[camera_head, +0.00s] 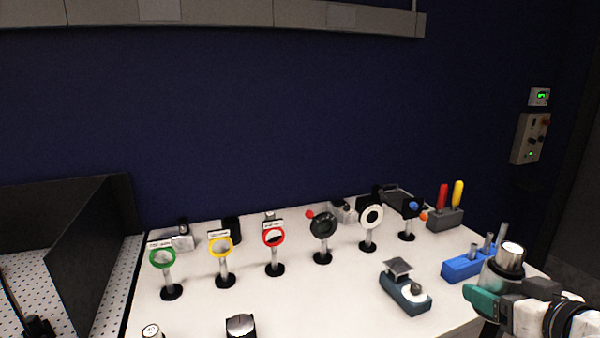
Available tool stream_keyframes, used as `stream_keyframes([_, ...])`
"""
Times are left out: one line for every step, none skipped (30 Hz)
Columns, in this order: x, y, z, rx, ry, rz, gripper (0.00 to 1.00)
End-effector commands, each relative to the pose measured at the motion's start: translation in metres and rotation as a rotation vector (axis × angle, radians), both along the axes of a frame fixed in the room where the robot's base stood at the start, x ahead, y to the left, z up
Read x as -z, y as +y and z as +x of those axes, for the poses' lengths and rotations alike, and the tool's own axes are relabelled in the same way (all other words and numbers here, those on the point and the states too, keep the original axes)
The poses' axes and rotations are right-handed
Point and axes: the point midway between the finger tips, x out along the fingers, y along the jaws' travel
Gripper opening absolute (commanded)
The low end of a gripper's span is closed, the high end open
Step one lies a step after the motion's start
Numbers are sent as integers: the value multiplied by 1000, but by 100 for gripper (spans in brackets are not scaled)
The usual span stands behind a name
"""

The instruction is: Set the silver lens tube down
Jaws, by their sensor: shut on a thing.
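The silver lens tube (511,258) is at the lower right of the head view, upright, with a bright rim at its top and a wider grey lower part. My gripper (484,299) with teal fingers comes in from the right edge and is shut on the tube. The fingers and wrist hide the tube's lower end, so I cannot tell whether it touches the white table (345,300) or hangs above it.
A blue block with metal posts (462,266) stands just left of the tube. A teal device (405,291) lies further left. Several posted optics, among them a red-ringed one (273,237), stand in a row. A screwdriver rack (444,219) is behind.

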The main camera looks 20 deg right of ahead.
Motion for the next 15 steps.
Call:
stream_keyframes([-1,0,0,0,-2,0,32])
stream_keyframes([-1,0,0,0,-2,0,32])
stream_keyframes([-1,0,0,0,-2,0,32])
stream_keyframes([3,1,2,-1,1,1,32])
stream_keyframes([5,1,3,1,2,2,32])
stream_keyframes([7,1,5,2,1,4,32])
stream_keyframes([9,1,6,3,2,5,32])
stream_keyframes([11,1,7,3,3,5,32])
stream_keyframes([14,1,9,5,3,6,32])
stream_keyframes([16,2,10,5,3,6,32])
stream_keyframes([20,2,12,6,6,8,32])
stream_keyframes([24,3,15,8,5,9,32])
stream_keyframes([26,3,16,9,6,10,32])
stream_keyframes([29,4,18,10,7,10,32])
stream_keyframes([36,5,21,10,10,13,32])
